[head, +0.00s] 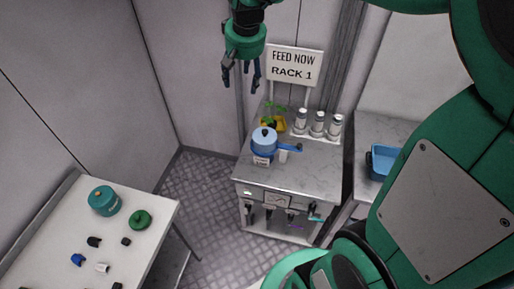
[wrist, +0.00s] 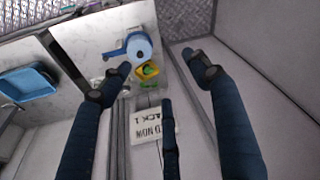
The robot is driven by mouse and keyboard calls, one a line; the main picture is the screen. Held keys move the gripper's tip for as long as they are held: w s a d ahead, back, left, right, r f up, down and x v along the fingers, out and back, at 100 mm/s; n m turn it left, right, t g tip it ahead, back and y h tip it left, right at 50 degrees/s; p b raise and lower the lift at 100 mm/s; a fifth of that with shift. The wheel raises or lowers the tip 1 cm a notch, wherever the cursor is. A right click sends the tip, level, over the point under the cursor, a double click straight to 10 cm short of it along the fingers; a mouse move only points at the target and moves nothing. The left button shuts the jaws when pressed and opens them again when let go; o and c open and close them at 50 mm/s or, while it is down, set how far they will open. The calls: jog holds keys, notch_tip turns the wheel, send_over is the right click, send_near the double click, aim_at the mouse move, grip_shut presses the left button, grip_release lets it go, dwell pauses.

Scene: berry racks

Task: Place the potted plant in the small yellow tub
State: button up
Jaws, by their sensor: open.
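The small yellow tub (head: 280,125) stands on the grey cabinet top behind a blue pot; the pot hides part of it. Green leaves of the potted plant (head: 275,107) show right at the tub; I cannot tell whether its pot sits inside or behind it. In the wrist view the yellow tub (wrist: 148,71) is small, with green beside and within its outline. My gripper (head: 241,82) hangs fingers down, high to the left of the RACK 1 sign. Its dark fingers are spread and empty, also in the wrist view (wrist: 160,72).
The blue lidded pot (head: 264,140) has a handle pointing right. Several shakers (head: 318,124) stand at the back right, near the sign (head: 293,66). A blue basin (head: 382,160) is on the right counter. A white table (head: 70,225) holds jars and small caps. The cabinet's front right top is clear.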

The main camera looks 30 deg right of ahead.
jog(key=s+a+n, duration=0.1)
jog(key=s+a, duration=0.2)
jog(key=s, duration=0.6)
jog(key=s+a+t, duration=0.1)
jog(key=s+a, duration=0.3)
jog(key=s, duration=0.5)
jog(key=s+a+n+t, duration=0.1)
jog(key=s+a, duration=0.2)
jog(key=s, duration=0.6)
jog(key=shift+a+r+n+y, duration=0.25)
jog(key=shift+n+y, duration=0.05)
jog(key=shift+w, duration=0.1)
notch_tip(320, 180, down, 10)
jog(key=b, duration=0.9)
jog(key=shift+r+b, duration=0.25)
jog(key=shift+b, duration=0.05)
